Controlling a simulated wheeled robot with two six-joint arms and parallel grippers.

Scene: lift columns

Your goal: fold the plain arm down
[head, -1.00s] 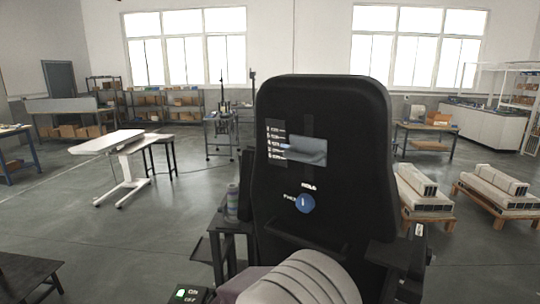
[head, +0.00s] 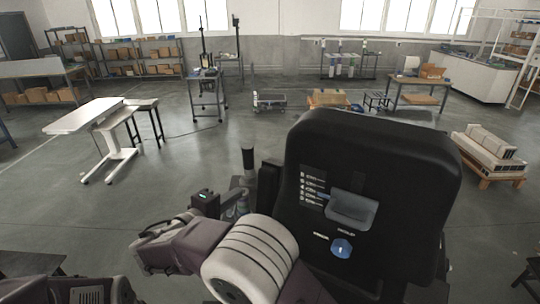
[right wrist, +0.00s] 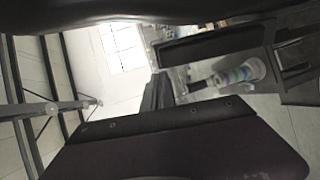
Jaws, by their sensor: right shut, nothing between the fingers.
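A black high-backed chair (head: 375,180), seen from behind, has a labelled panel and a round blue knob. Dark parts of its left side (head: 268,185) show beside the back, with a black upright with a rounded top (head: 248,158). I cannot tell which part is the plain arm; the right side is mostly hidden behind the back. My right gripper (head: 143,246) is shut and empty, left of the chair and apart from it. My left gripper is out of sight; only my left arm shows.
A white tilted-top table (head: 85,116) and dark stool (head: 141,106) stand at the left. A pallet with long boxes (head: 490,150) stands at the right, shelves and benches along the back. Floor between the white table and the chair is clear.

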